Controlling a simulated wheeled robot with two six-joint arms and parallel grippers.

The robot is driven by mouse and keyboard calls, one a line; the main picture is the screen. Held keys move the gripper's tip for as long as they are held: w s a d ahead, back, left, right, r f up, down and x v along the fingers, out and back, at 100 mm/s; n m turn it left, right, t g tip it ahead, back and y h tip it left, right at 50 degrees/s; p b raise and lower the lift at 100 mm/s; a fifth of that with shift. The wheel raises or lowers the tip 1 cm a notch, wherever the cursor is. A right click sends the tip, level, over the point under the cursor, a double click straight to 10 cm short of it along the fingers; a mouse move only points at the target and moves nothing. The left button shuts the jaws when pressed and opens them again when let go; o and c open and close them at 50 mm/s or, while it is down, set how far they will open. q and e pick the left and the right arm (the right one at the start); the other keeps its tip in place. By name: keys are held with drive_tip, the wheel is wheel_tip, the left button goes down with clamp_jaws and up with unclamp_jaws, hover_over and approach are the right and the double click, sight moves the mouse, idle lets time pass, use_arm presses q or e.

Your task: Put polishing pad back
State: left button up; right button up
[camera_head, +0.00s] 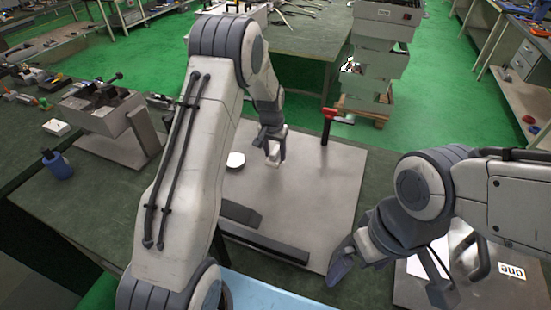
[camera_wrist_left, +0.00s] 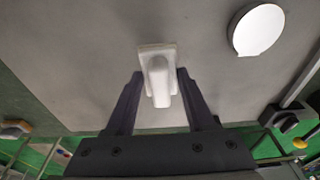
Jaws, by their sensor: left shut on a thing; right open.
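A small white block with a raised grip, which looks like the polishing pad (camera_wrist_left: 158,78), is between the fingers of my left gripper (camera_wrist_left: 155,98) in the left wrist view. My left gripper is shut on its grip. In the head view the left gripper (camera_head: 274,155) and the white pad (camera_head: 276,158) are over the grey metal plate (camera_head: 318,197). I cannot tell whether the pad touches the plate. My right gripper (camera_head: 392,283) is open and empty at the lower right, beside the plate.
A white round disc (camera_head: 236,160) lies on the plate left of the gripper; it also shows in the left wrist view (camera_wrist_left: 257,29). A red-handled clamp (camera_head: 328,117) stands at the plate's back edge. Dark bars (camera_head: 262,246) lie at the front. A blue bottle (camera_head: 57,165) stands far left.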

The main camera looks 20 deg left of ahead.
sight(275, 161)
use_arm(q)
wheel_tip(275, 161, down, 3)
drive_tip(key=shift+f+p, duration=0.2)
drive_tip(key=shift+p, duration=0.4)
drive_tip(key=shift+f, duration=0.2)
drive_tip(key=shift+f, duration=0.2)
drive_tip(key=o, duration=1.3)
drive_tip(key=shift+r, duration=0.1)
